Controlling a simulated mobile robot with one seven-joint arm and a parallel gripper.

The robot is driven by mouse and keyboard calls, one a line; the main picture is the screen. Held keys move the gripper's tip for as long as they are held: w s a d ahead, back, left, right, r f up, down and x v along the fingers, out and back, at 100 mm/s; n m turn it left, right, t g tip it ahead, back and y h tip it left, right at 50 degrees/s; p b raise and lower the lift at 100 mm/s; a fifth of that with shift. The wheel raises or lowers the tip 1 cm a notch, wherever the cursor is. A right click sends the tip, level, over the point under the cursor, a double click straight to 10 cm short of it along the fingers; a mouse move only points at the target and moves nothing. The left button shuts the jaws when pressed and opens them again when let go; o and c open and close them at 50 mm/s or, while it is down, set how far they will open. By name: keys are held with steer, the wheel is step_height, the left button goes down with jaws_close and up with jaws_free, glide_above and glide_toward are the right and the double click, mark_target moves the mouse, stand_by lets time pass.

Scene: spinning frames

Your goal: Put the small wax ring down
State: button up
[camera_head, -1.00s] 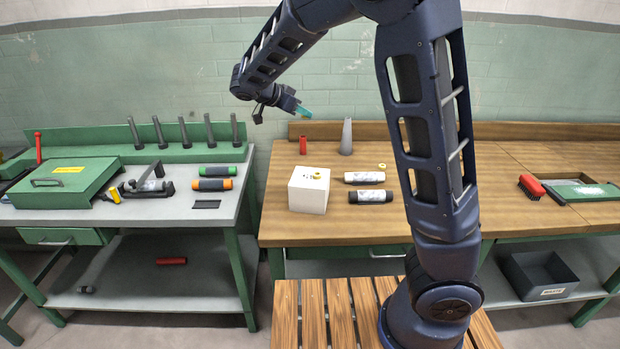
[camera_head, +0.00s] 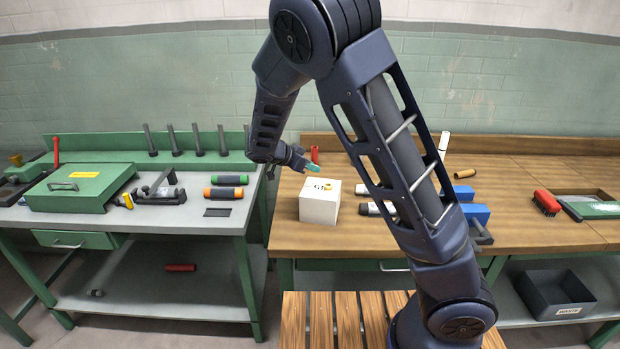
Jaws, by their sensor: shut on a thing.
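My gripper (camera_head: 312,167) has teal fingertips and is low, just above and behind the white block (camera_head: 320,208) on the wooden bench. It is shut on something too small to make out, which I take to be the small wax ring. Small yellow and dark marks or pieces (camera_head: 325,186) show on the block's top. I cannot tell whether one of them is a ring. Whether the held thing touches the block is not clear.
A red cylinder (camera_head: 314,154) stands behind the gripper. Light rolls (camera_head: 366,208) lie right of the block, partly behind my arm. Blue blocks (camera_head: 476,214) and a brown cylinder (camera_head: 465,174) are farther right. The wooden bench (camera_head: 520,235) is bare at front right.

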steer(key=shift+f, duration=2.25)
steer(key=shift+f, duration=0.15)
steer(key=o, duration=0.9)
